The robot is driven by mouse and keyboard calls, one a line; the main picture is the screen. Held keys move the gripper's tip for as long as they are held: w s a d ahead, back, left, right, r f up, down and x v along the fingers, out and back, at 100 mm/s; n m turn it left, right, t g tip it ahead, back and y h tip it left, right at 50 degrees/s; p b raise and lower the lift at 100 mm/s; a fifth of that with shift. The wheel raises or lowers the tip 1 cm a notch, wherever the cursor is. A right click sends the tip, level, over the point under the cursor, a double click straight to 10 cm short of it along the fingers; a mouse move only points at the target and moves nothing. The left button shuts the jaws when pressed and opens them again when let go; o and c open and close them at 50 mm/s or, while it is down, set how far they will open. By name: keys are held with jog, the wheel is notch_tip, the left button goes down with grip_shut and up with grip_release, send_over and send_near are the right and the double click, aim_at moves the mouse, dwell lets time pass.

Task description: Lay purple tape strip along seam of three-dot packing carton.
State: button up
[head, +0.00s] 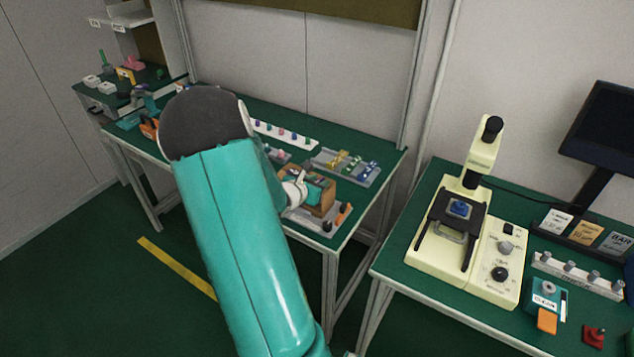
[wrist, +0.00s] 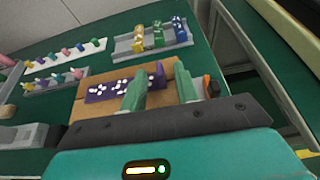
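The brown packing carton (wrist: 170,103) lies below my gripper (wrist: 160,76) in the wrist view. The purple tape strip (wrist: 102,91), with white marks on it, lies across the carton top. It passes behind my left finger, and its right end (wrist: 158,74) shows between the fingers, standing up a little. My two teal fingers are apart, with the gripper pointing at the carton; I cannot tell whether a finger touches the strip. In the head view the carton (head: 289,178) is partly covered by my arm. Its dot mark and the strip are not discernible there.
A grey tray (head: 358,172) with yellow, green and blue pieces stands behind the carton. A white rack (head: 290,136) of coloured pegs is along the back. An orange-and-black item (head: 344,213) is beside the carton. A cream microscope (head: 455,245) stands on the right table.

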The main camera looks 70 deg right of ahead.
jog(key=v, duration=1.3)
jog(key=shift+w+a, duration=0.15)
jog(key=shift+a, duration=0.25)
jog(key=shift+r, duration=0.15)
jog(key=w+a+r+m+t+y, duration=0.1)
jog(key=a+r+m+y, duration=0.3)
jog(key=a, duration=1)
jog(key=w+a+r+m+t+y, duration=0.1)
jog(key=a+r+m+t+y, duration=0.3)
jog(key=a, duration=1)
jog(key=w+a+r+m+t+y, duration=0.1)
jog(key=a+r+m+y, duration=0.4)
jog(key=a, duration=0.9)
notch_tip(320, 180, up, 3)
jog(key=m+t, duration=0.1)
jog(key=m, duration=0.2)
jog(key=shift+f+t, duration=0.15)
jog(key=shift+t, duration=0.15)
jog(key=shift+d, duration=0.3)
